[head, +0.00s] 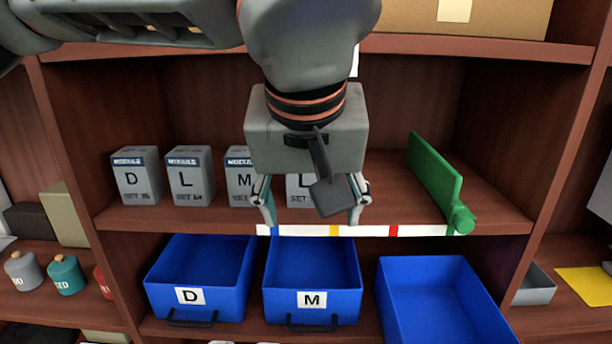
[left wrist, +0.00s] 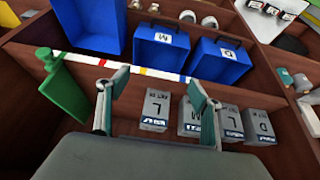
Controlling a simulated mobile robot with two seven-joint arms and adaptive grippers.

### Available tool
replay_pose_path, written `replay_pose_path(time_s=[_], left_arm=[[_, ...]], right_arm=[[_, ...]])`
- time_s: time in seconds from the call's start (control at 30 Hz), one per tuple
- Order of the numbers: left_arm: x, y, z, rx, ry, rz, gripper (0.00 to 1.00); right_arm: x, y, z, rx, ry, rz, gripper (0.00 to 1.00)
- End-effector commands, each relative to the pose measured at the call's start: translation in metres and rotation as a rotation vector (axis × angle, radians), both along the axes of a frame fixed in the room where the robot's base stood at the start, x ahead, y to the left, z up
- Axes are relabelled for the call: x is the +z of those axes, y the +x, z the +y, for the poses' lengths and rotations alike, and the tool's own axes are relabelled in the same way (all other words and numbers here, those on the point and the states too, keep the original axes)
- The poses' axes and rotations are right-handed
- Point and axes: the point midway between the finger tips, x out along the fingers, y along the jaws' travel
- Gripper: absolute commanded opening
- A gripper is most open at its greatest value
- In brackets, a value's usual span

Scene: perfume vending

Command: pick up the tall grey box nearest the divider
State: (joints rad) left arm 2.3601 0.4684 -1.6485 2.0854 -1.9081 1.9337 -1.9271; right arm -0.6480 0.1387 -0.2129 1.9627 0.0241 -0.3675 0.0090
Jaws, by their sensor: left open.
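The tall grey box nearest the divider, marked L (head: 299,188), stands upright on the shelf, partly hidden behind my left gripper (head: 312,214) in the head view. In the left wrist view this box (left wrist: 156,108) shows between the two fingers of the left gripper (left wrist: 157,78). The left gripper is open and empty, its fingers apart, in front of the box. I cannot tell how far the fingertips are from it. The green divider (head: 434,176) stands on the shelf to the right, apart from the box; it also shows in the left wrist view (left wrist: 64,90).
Similar grey boxes, M (head: 239,177), L (head: 189,175) and D (head: 136,175), stand in a row to the left. Blue bins (head: 204,271) are on the shelf below. A cardboard box (head: 470,18) is above. The shelf between the L box and divider is clear.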

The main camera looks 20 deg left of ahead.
Motion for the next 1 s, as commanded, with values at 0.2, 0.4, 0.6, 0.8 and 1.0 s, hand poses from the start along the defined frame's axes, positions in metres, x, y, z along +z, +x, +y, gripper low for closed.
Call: replay_pose_path(time_s=[0.2, 0.4, 0.6, 0.8, 1.0], left_arm=[[0.014, 0.014, 0.017, 0.021, 0.040, -0.049, 0.65], [0.015, 0.050, 0.026, 0.022, 0.038, -0.046, 0.65], [0.014, 0.088, 0.037, 0.019, 0.038, -0.046, 0.65], [0.014, 0.114, 0.045, 0.018, 0.039, -0.047, 0.65], [0.009, 0.122, 0.047, 0.017, 0.040, -0.046, 0.65]], right_arm=[[0.001, 0.000, 0.000, 0.000, 0.000, 0.000, 0.40], [0.006, 0.001, 0.000, 0.001, 0.000, -0.001, 0.40], [0.011, 0.001, 0.000, 0.000, -0.001, -0.002, 0.40], [0.014, 0.001, 0.000, 0.000, 0.000, -0.003, 0.40], [0.014, 0.001, 0.000, 0.000, 0.000, -0.003, 0.40]])
